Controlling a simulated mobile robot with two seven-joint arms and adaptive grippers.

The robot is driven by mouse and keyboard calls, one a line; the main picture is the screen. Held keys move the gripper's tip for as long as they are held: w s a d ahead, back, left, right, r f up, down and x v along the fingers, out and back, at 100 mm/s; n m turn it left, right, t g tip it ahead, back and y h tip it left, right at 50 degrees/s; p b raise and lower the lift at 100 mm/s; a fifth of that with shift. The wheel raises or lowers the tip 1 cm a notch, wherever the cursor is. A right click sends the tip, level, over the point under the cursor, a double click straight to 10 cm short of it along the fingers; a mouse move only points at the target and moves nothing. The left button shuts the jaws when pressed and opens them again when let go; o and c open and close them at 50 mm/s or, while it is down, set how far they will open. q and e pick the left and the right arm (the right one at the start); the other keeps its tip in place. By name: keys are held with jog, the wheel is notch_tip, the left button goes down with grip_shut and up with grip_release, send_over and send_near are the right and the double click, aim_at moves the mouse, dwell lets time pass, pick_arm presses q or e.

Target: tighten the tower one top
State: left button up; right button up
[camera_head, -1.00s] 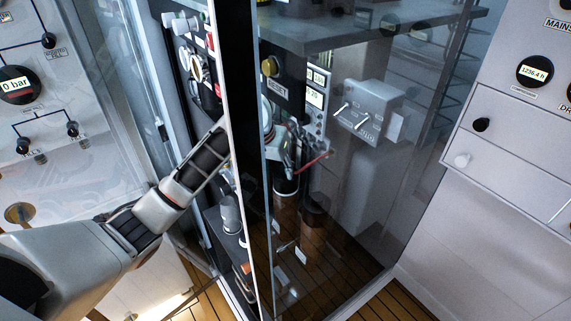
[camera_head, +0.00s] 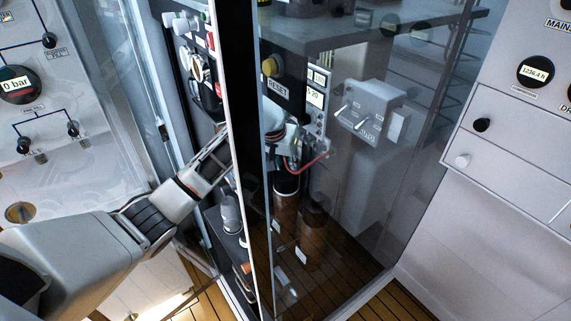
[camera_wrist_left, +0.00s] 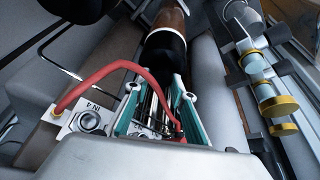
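The tower one top appears to be the black cap of a brown cylinder (camera_head: 286,210), seen through the glass in the head view; this is not certain. In the left wrist view the black cap (camera_wrist_left: 164,50) sits on the brown body, straight beyond my left gripper (camera_wrist_left: 160,92). The gripper's teal-edged fingers are spread to either side of the cap's near end. I cannot tell whether they touch it. In the head view the left gripper (camera_head: 291,158) is small and partly hidden, just above the cylinder. My right gripper is in neither view.
A glass door with a dark frame (camera_head: 240,150) stands beside my left arm. Another brown cylinder (camera_head: 314,230) is nearby. Yellow-ringed tubes (camera_wrist_left: 268,90) are at the right.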

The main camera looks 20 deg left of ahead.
pick_arm(q)
jog(key=shift+c, duration=0.3)
jog(key=m+h, duration=0.1)
jog(key=m, duration=0.2)
jog(key=m+g+h, duration=0.1)
jog(key=m, duration=0.2)
jog(key=shift+w+a+m, duration=0.1)
jog(key=shift+m, duration=0.2)
jog(key=m+g+h, duration=0.1)
jog(key=m, duration=0.2)
jog(key=shift+m+g+h, duration=0.3)
jog(key=shift+m+g, duration=0.5)
jog(key=shift+m, duration=1.4)
jog(key=o, duration=1.1)
